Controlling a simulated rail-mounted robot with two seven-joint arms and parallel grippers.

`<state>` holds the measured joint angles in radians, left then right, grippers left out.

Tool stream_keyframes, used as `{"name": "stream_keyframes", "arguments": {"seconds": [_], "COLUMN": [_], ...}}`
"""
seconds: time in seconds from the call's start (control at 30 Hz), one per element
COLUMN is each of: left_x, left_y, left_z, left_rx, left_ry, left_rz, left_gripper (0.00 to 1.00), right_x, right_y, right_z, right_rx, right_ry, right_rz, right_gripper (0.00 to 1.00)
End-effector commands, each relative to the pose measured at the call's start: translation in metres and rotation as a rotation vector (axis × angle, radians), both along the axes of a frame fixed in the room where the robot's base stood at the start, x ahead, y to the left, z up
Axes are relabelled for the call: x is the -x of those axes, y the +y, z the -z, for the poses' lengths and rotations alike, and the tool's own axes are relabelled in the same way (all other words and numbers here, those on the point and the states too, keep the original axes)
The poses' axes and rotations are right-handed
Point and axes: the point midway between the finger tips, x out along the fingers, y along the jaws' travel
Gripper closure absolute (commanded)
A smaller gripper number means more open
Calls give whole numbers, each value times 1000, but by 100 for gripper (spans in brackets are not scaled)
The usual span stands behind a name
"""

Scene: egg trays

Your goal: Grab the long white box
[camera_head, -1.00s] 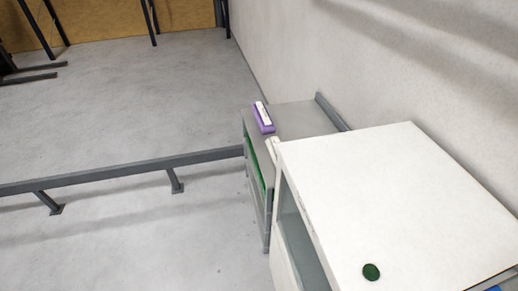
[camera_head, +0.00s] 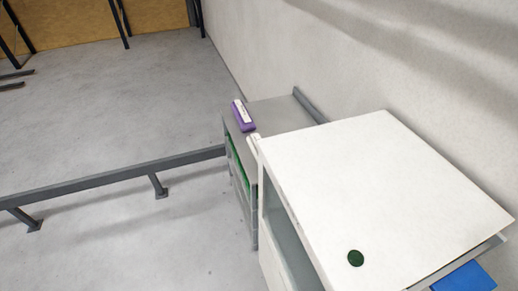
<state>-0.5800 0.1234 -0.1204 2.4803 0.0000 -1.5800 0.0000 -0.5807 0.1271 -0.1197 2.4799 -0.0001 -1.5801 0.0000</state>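A small purple item (camera_head: 243,124) with a long white top (camera_head: 242,111) lies on the grey top of a low shelf unit. Another white piece (camera_head: 253,144) shows at the near edge of that unit, partly hidden by the big white cabinet. I cannot tell which of these is the long white box. Neither of my grippers is in view.
A blue item (camera_head: 464,278) is at bottom right. A low rail (camera_head: 115,174) crosses the left floor.

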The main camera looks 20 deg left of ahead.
Motion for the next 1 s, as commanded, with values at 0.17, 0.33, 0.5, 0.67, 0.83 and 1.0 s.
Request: {"name": "stream_keyframes", "arguments": {"seconds": [0.17,0.33,0.5,0.67,0.83,1.0], "left_x": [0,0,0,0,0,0], "left_y": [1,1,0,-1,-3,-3], "left_z": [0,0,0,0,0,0], "left_rx": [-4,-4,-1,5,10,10], "left_ry": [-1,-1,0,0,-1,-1], "left_rz": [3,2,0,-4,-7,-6], "left_gripper": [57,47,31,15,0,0], "right_x": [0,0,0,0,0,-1], "right_y": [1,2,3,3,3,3], "right_z": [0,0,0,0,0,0], "right_rx": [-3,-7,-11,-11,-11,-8], "right_ry": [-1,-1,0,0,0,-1], "right_rz": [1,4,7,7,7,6], "right_gripper": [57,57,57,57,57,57]}}
